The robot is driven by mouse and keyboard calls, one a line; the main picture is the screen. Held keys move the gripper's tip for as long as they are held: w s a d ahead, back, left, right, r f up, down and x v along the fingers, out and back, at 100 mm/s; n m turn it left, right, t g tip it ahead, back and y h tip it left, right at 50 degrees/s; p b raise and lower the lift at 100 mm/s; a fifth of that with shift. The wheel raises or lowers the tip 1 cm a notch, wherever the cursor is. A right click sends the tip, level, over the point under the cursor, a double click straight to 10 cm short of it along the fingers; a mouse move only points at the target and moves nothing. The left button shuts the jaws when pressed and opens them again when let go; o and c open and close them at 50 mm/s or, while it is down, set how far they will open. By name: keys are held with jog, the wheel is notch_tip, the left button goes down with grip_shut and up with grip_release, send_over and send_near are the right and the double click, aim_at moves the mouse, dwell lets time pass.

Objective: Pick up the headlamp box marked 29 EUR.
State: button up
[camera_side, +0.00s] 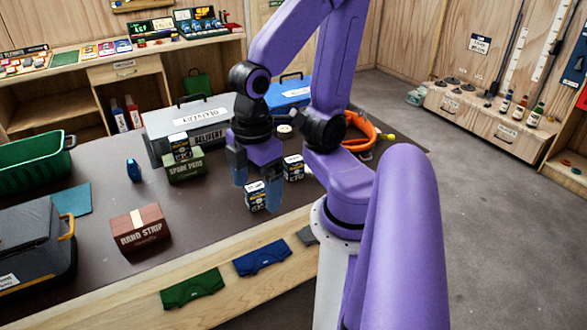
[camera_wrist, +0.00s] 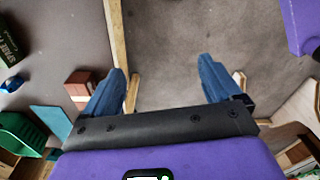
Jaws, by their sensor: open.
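Three small dark-and-white boxes that look like headlamp boxes show in the side view. One box (camera_side: 254,197) stands near the table's front edge, just below my fingers in the picture. A second box (camera_side: 293,168) stands behind it to the right. A third box (camera_side: 180,147) sits on the green spare pads box (camera_side: 186,168). Their prices are too small to read. My gripper (camera_side: 256,179) is open, with blue fingers pointing down. In the wrist view my gripper (camera_wrist: 163,80) has nothing between its fingers, and no headlamp box is recognisable there.
A grey delivery case (camera_side: 190,124) and a blue case (camera_side: 288,94) stand behind. An orange coil (camera_side: 362,134) lies at the right. A hand strip box (camera_side: 141,231), a small blue bottle (camera_side: 133,170) and a green crate (camera_side: 30,158) are left. Table between them is clear.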

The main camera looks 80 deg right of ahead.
jog(key=w+d+f+m, duration=0.1)
jog(key=w+d+m, duration=0.5)
jog(key=w+d, duration=0.3)
jog(key=m, duration=1.5)
send_over(294, 159)
notch_tip(294, 159, down, 5)
jog(key=f, duration=1.2)
jog(key=shift+w+d, duration=0.25)
jog(key=shift+s+a+f, duration=0.1)
jog(key=shift+a+f, duration=0.05)
jog(key=shift+f, duration=0.75)
jog(key=shift+s+a+f, duration=0.1)
jog(key=shift+f, duration=1.7)
jog(key=c, duration=1.1)
